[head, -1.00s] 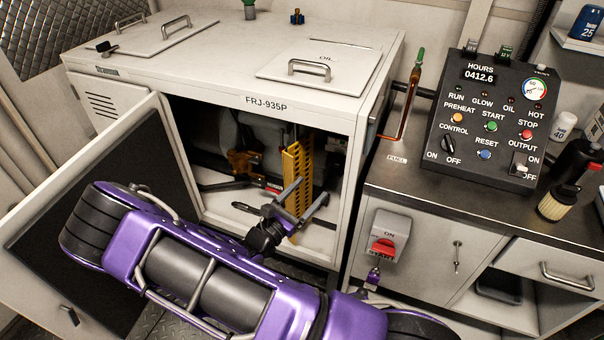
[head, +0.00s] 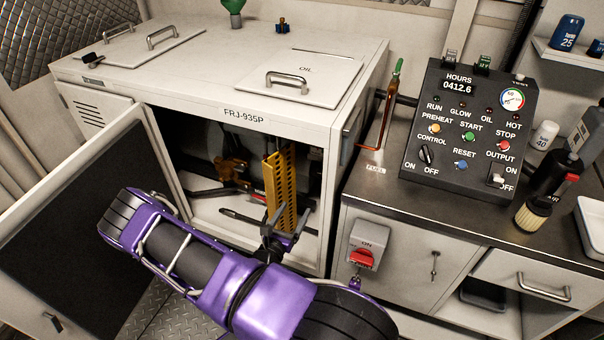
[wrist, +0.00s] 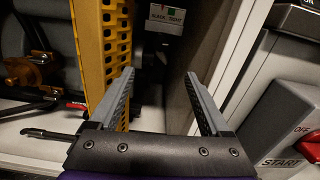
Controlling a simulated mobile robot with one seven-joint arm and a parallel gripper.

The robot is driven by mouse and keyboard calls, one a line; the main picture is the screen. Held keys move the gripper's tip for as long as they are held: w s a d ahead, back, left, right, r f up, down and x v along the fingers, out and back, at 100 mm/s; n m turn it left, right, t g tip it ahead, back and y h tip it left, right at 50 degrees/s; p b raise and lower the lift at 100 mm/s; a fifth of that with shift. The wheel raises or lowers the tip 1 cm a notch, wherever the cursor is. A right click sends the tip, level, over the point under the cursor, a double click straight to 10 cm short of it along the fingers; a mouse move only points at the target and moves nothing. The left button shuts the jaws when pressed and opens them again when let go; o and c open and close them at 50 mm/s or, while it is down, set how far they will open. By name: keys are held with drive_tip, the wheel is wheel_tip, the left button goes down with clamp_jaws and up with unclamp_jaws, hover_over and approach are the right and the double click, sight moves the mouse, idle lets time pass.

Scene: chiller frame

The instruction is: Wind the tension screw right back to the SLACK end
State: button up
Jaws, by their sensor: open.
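My gripper (head: 279,222) is at the open cabinet doorway, in front of the lower part of the yellow perforated guard. In the wrist view my gripper (wrist: 159,76) is open and empty, its two grey fingers pointing into the cabinet. The left finger overlaps the guard's right edge; I cannot tell if they touch. A white label reading SLACK and TIGHT (wrist: 167,17) is deeper inside, beyond and between the fingertips, with a red and a green mark. The tension screw itself cannot be made out in the dark space below the label.
The yellow guard (wrist: 90,45) stands left of the fingers, and the pale doorway post (wrist: 226,62) close on their right. The cabinet door (head: 75,215) is swung open at left. A grey switch box with a red handle (head: 366,255) is right of the doorway. A dark-handled tool (wrist: 48,134) lies on the cabinet floor.

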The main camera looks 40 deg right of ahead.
sight(316, 173)
drive_tip(key=x, duration=1.7)
clamp_jaws()
